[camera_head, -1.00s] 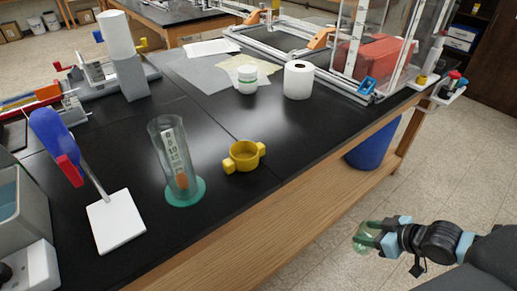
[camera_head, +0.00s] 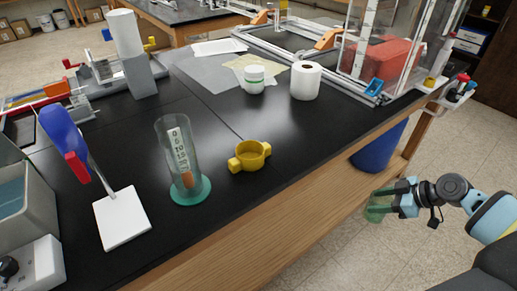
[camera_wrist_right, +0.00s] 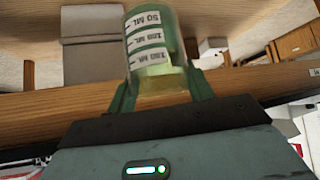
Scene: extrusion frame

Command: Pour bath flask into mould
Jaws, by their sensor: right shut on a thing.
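My right gripper (camera_head: 384,203) is shut on a small clear flask (camera_head: 376,211) with pale green liquid. It holds the flask out in front of the bench edge, over the floor. In the right wrist view the flask (camera_wrist_right: 155,45) stands between the fingers, with ML marks on its label and yellow-green liquid low inside. A yellow two-handled cup (camera_head: 249,157), which looks like the mould, sits on the black bench near its front edge, left of the gripper and apart from it. My left gripper is not in view.
A clear cylinder (camera_head: 174,145) on a green base stands left of the cup. A blue-handled tool with a white plate (camera_head: 122,218) stands further left. A paper roll (camera_head: 306,80) and white jar (camera_head: 253,79) stand behind. The bench edge (camera_head: 290,205) lies between flask and cup.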

